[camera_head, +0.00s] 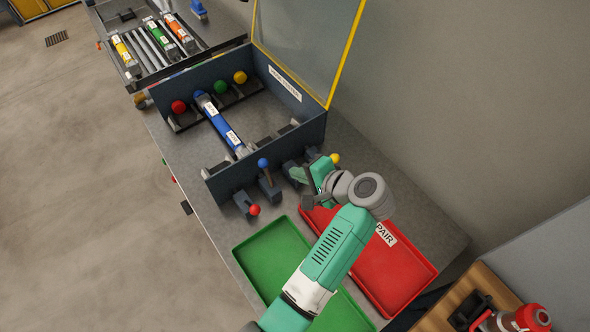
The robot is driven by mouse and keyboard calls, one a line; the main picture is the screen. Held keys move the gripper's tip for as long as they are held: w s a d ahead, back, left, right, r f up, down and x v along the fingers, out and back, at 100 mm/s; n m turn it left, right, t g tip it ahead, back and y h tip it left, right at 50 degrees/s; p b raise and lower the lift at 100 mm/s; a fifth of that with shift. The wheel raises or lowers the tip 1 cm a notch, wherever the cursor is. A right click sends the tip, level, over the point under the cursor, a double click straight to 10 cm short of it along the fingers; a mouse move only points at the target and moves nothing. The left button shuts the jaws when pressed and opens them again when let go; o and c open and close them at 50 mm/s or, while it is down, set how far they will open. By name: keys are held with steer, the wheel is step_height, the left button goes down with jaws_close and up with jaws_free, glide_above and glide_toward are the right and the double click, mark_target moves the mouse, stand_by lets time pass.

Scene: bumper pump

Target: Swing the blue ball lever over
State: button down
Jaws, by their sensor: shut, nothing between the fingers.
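The blue ball lever (263,164) stands on the near outer face of the dark grey box (222,187). Its blue ball is raised on a short stem above a dark mount. My gripper (300,176) is just to the right of the blue ball lever, close to the box's near wall. It is shut and empty. I see a gap between it and the blue ball; contact lower down cannot be told. My gripper and wrist partly hide the levers to the right.
A red ball lever (254,210) leans down at left; a yellow ball (335,158) shows behind my gripper. A blue cylinder (226,127) lies inside the box, under a raised yellow-edged clear lid (312,40). Green (262,250) and red (412,268) trays lie in front.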

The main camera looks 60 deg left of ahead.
mark_target(266, 163)
steer(key=x, duration=1.1)
steer(key=shift+b, duration=0.4)
steer(key=shift+w+d, duration=0.1)
